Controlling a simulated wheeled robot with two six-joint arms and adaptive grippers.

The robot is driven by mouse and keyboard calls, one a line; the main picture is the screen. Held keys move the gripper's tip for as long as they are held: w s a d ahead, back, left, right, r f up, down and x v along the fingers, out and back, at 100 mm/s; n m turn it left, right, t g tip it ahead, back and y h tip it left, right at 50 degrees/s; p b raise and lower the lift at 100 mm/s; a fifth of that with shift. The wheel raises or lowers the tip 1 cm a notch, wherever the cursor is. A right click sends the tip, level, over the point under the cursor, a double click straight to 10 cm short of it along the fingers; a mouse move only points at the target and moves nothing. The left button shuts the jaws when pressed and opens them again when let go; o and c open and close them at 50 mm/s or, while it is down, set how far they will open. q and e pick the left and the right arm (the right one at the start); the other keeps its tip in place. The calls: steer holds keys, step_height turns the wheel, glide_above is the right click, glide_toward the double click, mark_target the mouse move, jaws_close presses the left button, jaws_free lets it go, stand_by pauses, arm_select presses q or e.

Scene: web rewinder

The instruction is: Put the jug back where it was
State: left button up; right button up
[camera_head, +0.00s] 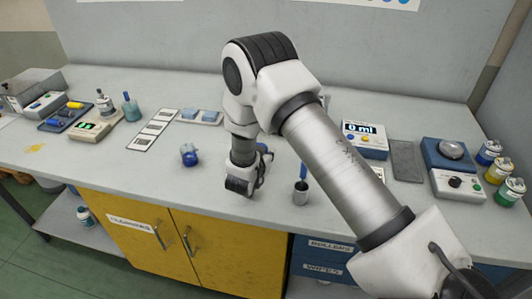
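I cannot make out a jug for certain. A small blue vessel (189,155) stands on the bench left of my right gripper, apart from it. A small dark cup (300,191) with a blue stick standing in it is to the right of the gripper. My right gripper (257,178) points down low over the front middle of the bench. Its fingers are mostly hidden by its own wrist, so I cannot tell whether it holds anything. A bit of blue shows just behind it. My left gripper is out of view.
A white box reading "0 ml" (364,139), a grey pad (406,160) and a blue device with a round metal top (449,157) stand at the right, beside several paint jars. At the left are a tray (59,123), a scale (94,133) and a sample card (154,130).

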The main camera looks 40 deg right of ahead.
steer(key=shift+r, duration=0.2)
steer(key=v, duration=1.2)
steer(key=shift+b, duration=0.35)
steer(key=shift+f, duration=0.15)
